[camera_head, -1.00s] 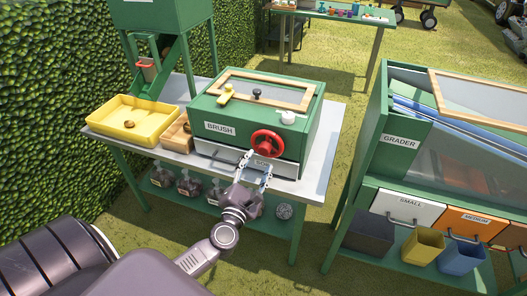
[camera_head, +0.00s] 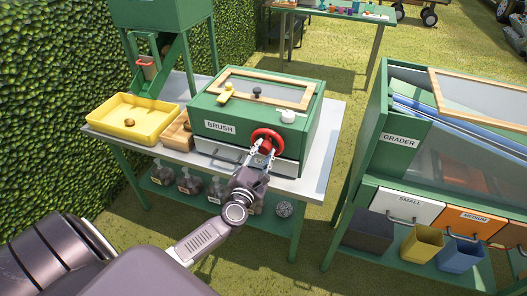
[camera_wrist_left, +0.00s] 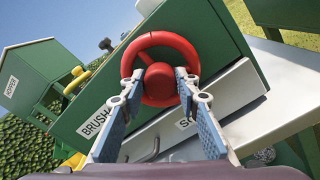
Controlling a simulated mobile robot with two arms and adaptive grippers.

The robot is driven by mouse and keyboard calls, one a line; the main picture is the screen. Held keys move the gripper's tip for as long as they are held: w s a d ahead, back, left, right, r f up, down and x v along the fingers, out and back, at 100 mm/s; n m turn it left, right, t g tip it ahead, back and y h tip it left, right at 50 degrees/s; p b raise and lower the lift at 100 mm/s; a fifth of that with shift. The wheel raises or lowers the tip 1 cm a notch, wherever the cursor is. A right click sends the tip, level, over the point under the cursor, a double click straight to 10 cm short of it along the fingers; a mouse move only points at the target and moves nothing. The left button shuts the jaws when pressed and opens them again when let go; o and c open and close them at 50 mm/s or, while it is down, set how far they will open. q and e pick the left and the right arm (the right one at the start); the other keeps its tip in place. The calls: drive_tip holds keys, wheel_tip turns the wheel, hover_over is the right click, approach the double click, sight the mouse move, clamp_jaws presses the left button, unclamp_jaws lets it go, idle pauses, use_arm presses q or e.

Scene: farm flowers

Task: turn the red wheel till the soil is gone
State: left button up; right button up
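The red wheel (camera_head: 267,136) is on the front of the green box labelled BRUSH (camera_head: 205,112), above a white drawer (camera_head: 236,158). In the left wrist view the red wheel (camera_wrist_left: 160,64) is close ahead, with its hub between my fingertips. My left gripper (camera_head: 263,149) is at the lower part of the wheel, its fingers spread open on either side of the hub. In the left wrist view the gripper (camera_wrist_left: 156,90) shows a wide gap between its blue pads. I cannot tell whether a finger touches the rim. The soil is not visible. My right gripper is not in view.
A yellow tray (camera_head: 131,119) with a brown bulb stands left of the box. A wooden tray (camera_head: 176,131) sits between them. A green grader (camera_head: 398,139) with drawers stands at the right. Grass is open between the two stands.

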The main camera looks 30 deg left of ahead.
use_arm(q)
drive_tip(key=c, duration=0.4)
